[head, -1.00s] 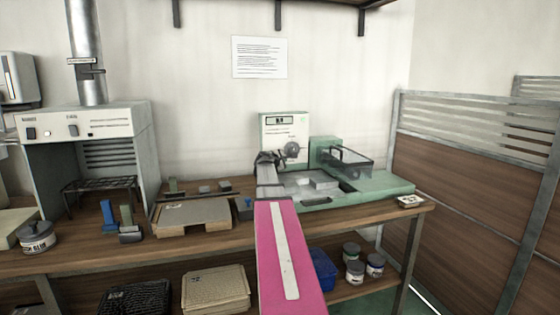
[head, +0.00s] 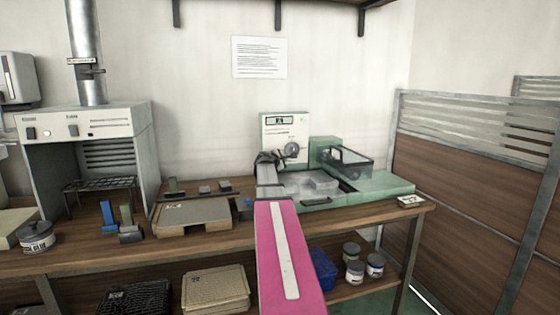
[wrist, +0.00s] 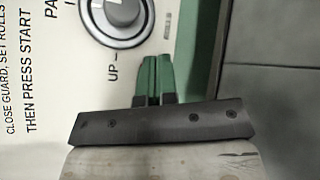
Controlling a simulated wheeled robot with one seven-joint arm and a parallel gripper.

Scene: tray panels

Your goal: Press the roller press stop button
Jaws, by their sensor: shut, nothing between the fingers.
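The roller press (head: 375,187) is a green machine at the right end of the bench, with a white upright control panel (head: 271,135) at its back left. A round grey knob (head: 292,149) sits on the panel. In the wrist view the panel shows printed text, and the knob (wrist: 122,12) has "UP" beside it. My gripper (wrist: 157,66) is shut and empty, its green fingertips together just below the knob in the picture. Whether they touch the panel I cannot tell. I cannot make out the stop button in either view; my gripper and arm cover part of the panel.
A grey board (head: 195,212) and small blocks lie left of my arm. A fume hood (head: 135,121) stands further left. A partition (head: 470,170) closes the right side. Jars (head: 355,272) sit on the lower shelf.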

